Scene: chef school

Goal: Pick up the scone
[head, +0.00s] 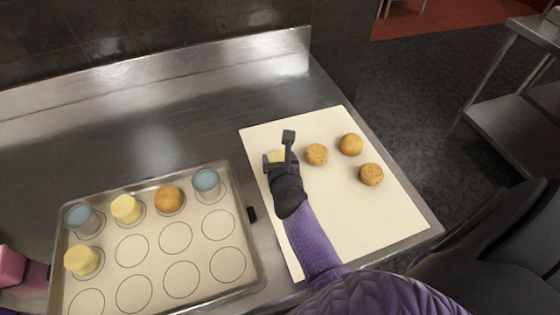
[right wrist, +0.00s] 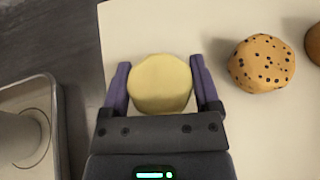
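A pale yellow round scone (right wrist: 160,83) sits at the left part of the cream mat (right wrist: 225,25). In the head view the scone (head: 276,157) is partly hidden by my right gripper (head: 280,160), which is over it. In the right wrist view the two purple fingers of my right gripper (right wrist: 160,85) stand on either side of the scone, very close to its sides. I see no clear grip on it, and the scone appears to rest on the mat.
Several brown speckled rounds, one a cookie-like piece (right wrist: 262,63), lie right of the scone on the mat. A metal tray (head: 160,176) at left holds yellow and brown rounds and blue-topped cups (head: 206,180). The steel counter (head: 150,130) behind is clear.

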